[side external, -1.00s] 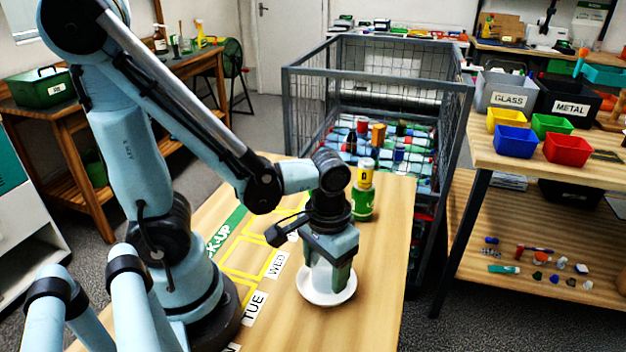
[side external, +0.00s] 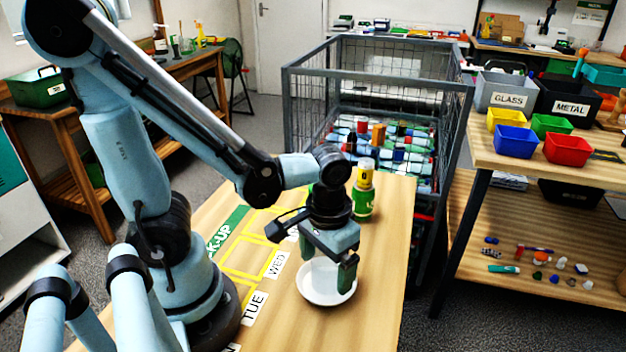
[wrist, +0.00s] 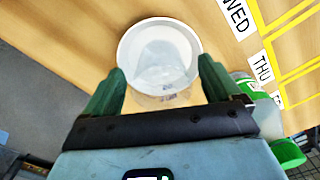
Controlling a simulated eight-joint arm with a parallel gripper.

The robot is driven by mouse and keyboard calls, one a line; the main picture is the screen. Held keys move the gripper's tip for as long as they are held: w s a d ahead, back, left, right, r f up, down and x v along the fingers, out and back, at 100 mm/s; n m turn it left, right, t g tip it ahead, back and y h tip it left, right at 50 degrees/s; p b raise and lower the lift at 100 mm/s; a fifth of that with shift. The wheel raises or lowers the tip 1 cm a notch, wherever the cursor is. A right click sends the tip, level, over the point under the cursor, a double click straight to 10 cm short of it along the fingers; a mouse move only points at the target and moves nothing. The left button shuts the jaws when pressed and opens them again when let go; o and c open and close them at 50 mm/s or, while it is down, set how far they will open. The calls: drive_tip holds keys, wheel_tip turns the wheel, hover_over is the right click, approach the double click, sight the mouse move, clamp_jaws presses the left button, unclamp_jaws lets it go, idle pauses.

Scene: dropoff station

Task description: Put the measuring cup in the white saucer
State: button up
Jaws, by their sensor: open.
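The white saucer (side external: 325,302) lies on the wooden table below my gripper (side external: 327,260). In the wrist view the saucer (wrist: 124,50) is at upper centre. A clear, pale measuring cup (wrist: 166,72) with faint markings appears inside the saucer's outline, between the fingers. Its edges are hard to make out, and in the side view it blends with the saucer. My gripper (wrist: 163,82) is open, with its green fingers on either side of the cup and a gap to each. The gripper partly hides the saucer's far side in the side view.
A green bottle with a yellow top (side external: 363,195) stands on the table behind my gripper. Yellow-outlined day labels (side external: 277,265) lie to the left. A wire cage of bottles (side external: 375,110) stands behind the table. The table front right of the saucer is clear.

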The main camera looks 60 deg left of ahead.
wheel_tip(320, 180, up, 11)
drive_tip(key=w+a+m+t, duration=0.2)
drive_tip(key=w+a+t, duration=0.1)
drive_tip(key=w+t, duration=0.3)
drive_tip(key=shift+a+f+m+t, duration=0.3)
drive_tip(key=shift+t, duration=0.3)
